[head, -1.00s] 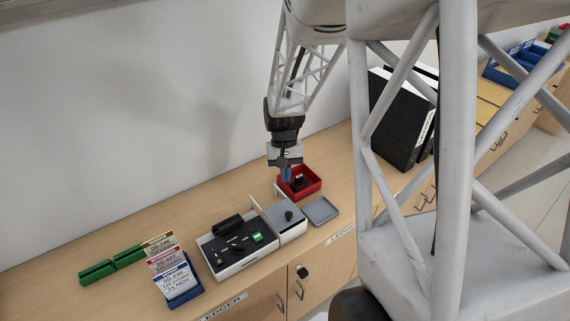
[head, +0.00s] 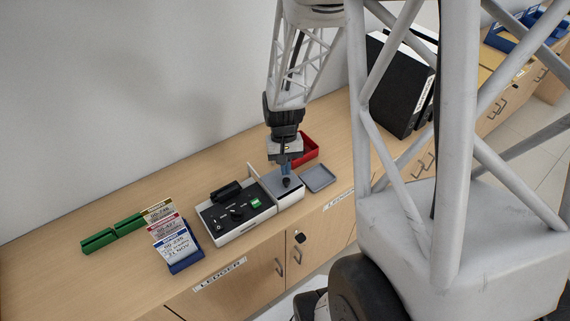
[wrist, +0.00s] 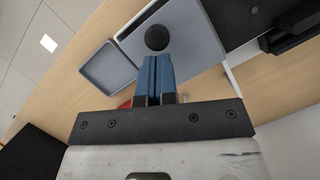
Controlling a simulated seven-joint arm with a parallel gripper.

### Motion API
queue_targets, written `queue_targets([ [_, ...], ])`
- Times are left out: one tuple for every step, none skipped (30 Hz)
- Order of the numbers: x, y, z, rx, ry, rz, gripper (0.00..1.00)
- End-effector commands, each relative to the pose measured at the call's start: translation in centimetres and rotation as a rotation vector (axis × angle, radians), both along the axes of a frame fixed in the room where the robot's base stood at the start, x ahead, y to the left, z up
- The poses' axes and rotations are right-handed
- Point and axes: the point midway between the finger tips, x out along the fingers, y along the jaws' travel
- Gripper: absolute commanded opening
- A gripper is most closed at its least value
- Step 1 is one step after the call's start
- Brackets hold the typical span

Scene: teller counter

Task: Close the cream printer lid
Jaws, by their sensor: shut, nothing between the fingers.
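The cream printer (head: 238,234) stands on the counter, its black inner panel with small parts and a green block uncovered at the left. Its lid appears to be the grey panel (head: 270,180) with a round black knob (head: 287,183), lying over the right end. The lid also shows in the wrist view (wrist: 195,45), with the knob (wrist: 157,37). My gripper (head: 286,174) is shut and empty, pointing down, its blue fingertips (wrist: 156,60) right beside the knob on its far side. I cannot tell whether they touch it.
A shallow grey tray (head: 319,178) lies right of the printer, and a red bin (head: 309,147) sits behind my gripper. A blue card holder (head: 187,262) stands to the left, with green blocks (head: 112,234) beyond it. Black binders (head: 400,90) stand farther right.

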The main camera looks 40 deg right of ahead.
Motion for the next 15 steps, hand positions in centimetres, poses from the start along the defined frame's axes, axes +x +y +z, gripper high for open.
queue_targets([
  [0.0, 0.0, 0.0, 0.0, 0.0, 0.0, 0.0],
  [0.0, 0.0, 0.0, 0.0, 0.0, 0.0, 0.0],
  [0.0, 0.0, 0.0, 0.0, 0.0, 0.0, 0.0],
  [0.0, 0.0, 0.0, 0.0, 0.0, 0.0, 0.0],
  [-0.1, 0.0, 0.0, 0.0, 0.0, 0.0, 0.0],
  [-0.3, 0.0, 0.0, 0.0, 0.0, 0.0, 0.0],
  [-0.4, 0.1, 0.0, 0.0, 0.0, 0.0, 0.0],
  [-0.7, 0.1, 0.0, 0.0, 0.0, 0.0, 0.0],
  [-1.0, 0.1, 0.0, 0.0, 0.0, 0.0, 0.0],
  [-1.3, 0.2, 0.0, 0.0, 0.0, 0.0, 0.0],
  [-1.6, 0.2, -0.1, 0.0, 0.0, 0.0, 0.0],
  [-1.9, 0.3, -0.1, 0.0, 0.0, 0.0, 0.0],
  [-2.1, 0.3, -0.1, 0.0, 0.0, 0.0, 0.0],
  [-2.3, 0.3, -0.1, 0.0, 0.0, 0.0, 0.0],
  [-2.4, 0.4, -0.1, 0.0, 0.0, 0.0, 0.0],
])
